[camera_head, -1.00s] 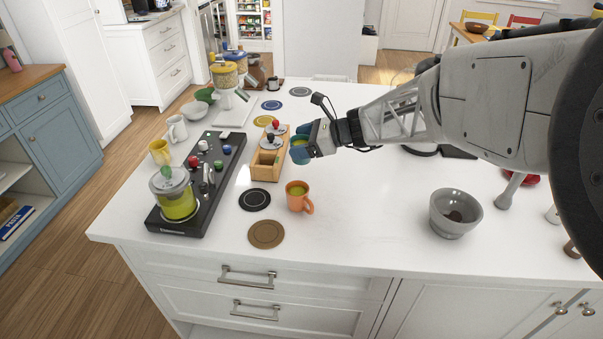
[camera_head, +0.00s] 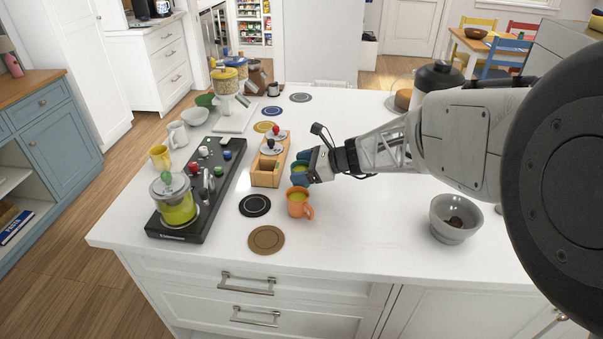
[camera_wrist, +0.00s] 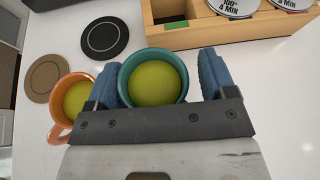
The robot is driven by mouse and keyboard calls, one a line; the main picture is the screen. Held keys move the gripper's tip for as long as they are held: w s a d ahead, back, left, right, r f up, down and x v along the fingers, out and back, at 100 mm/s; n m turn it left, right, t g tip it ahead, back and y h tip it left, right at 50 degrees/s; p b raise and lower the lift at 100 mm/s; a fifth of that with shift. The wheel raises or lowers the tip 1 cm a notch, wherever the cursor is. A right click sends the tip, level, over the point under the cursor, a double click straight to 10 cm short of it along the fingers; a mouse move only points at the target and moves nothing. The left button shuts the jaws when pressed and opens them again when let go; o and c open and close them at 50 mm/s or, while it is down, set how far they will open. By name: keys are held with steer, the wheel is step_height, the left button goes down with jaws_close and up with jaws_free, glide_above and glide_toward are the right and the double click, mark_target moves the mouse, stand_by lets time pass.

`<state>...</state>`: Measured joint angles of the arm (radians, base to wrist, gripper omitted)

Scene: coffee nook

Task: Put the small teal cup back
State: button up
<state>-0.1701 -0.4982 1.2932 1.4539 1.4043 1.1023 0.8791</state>
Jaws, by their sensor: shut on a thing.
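The small teal cup (camera_head: 300,168) holds yellow-green liquid and is upright. In the wrist view the teal cup (camera_wrist: 127,76) sits between the two blue fingers. My gripper (camera_head: 302,172) is shut on it; in the wrist view, my gripper (camera_wrist: 155,85) has one finger on each side. The cup is just behind the orange mug (camera_head: 299,205) and to the right of the wooden box (camera_head: 265,178). I cannot tell how high the cup is above the counter. The orange mug (camera_wrist: 62,110) is close beside the left finger in the wrist view.
A black coaster (camera_head: 255,205) and a brown coaster (camera_head: 266,240) lie bare at the front left. Blue (camera_head: 271,111), grey (camera_head: 300,97) and yellow (camera_head: 263,127) coasters lie farther back. A black machine (camera_head: 190,215) stands left, a grey bowl (camera_head: 455,220) right. The front-middle counter is clear.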

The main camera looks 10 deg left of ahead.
steer(key=shift+f, duration=0.95)
steer(key=o, duration=0.9)
steer(key=v, duration=1.2)
steer(key=shift+r, duration=0.15)
steer(key=s+d+r+n+h, duration=0.3)
steer(key=s+d+n+h, duration=0.1)
steer(key=s, duration=0.7)
steer(key=s+d+r+n+h, duration=0.4)
steer(key=s+n, duration=0.4)
steer(key=s, duration=0.3)
steer(key=s+d+r+n+t+h, duration=0.1)
steer(key=s+d+r+n+h, duration=0.3)
steer(key=s+d, duration=0.4)
steer(key=s+n+h, duration=0.1)
steer(key=s, duration=0.2)
steer(key=shift+n+h, duration=0.3)
steer(key=shift+n, duration=0.1)
